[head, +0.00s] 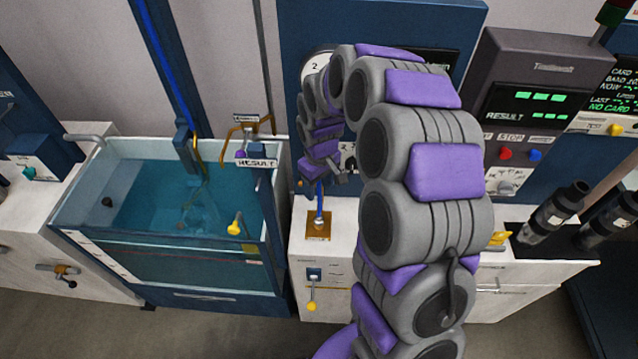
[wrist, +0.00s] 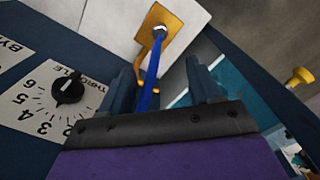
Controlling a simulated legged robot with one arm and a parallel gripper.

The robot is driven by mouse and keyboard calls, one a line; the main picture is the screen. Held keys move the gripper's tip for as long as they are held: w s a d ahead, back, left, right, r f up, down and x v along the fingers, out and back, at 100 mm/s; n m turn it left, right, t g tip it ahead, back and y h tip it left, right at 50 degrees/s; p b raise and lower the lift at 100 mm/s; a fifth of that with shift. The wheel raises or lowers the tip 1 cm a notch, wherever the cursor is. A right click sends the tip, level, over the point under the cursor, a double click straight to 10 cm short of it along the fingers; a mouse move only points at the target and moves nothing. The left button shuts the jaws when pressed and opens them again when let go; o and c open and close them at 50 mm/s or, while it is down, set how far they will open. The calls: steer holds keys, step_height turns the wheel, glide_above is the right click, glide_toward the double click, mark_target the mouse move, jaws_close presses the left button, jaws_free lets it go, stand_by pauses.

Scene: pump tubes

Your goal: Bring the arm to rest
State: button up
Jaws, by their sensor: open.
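My arm, grey with purple pads, curls over in the head view with its end low in front of the blue panel. My gripper (head: 336,178) is open there, partly hidden by my own arm. In the wrist view my gripper (wrist: 164,78) shows two dark fingers spread apart. A blue stalk (wrist: 152,82) rises from a brass plate (wrist: 152,37) and appears between the fingers. I cannot tell whether they touch it. In the head view the blue stalk (head: 319,200) stands on the brass plate (head: 318,232) on the white cabinet top, just below the gripper.
A throttle dial (wrist: 68,88) is close beside the gripper. The Treatment unit (head: 520,110) and black cylinders (head: 550,215) are at right. Grey floor (head: 220,335) is open in front.

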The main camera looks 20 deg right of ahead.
steer(key=s+r+m+b, duration=0.1)
steer(key=s+r, duration=0.2)
steer(key=s, duration=0.8)
steer(key=s+r+m+g+b, duration=0.1)
steer(key=s+r, duration=0.3)
steer(key=s, duration=0.7)
steer(key=s+r+m+b, duration=0.1)
steer(key=s+r+m, duration=0.2)
steer(key=s, duration=0.9)
steer(key=shift+a+r+g, duration=0.15)
steer(key=shift+r+g, duration=0.25)
steer(key=shift+r, duration=0.05)
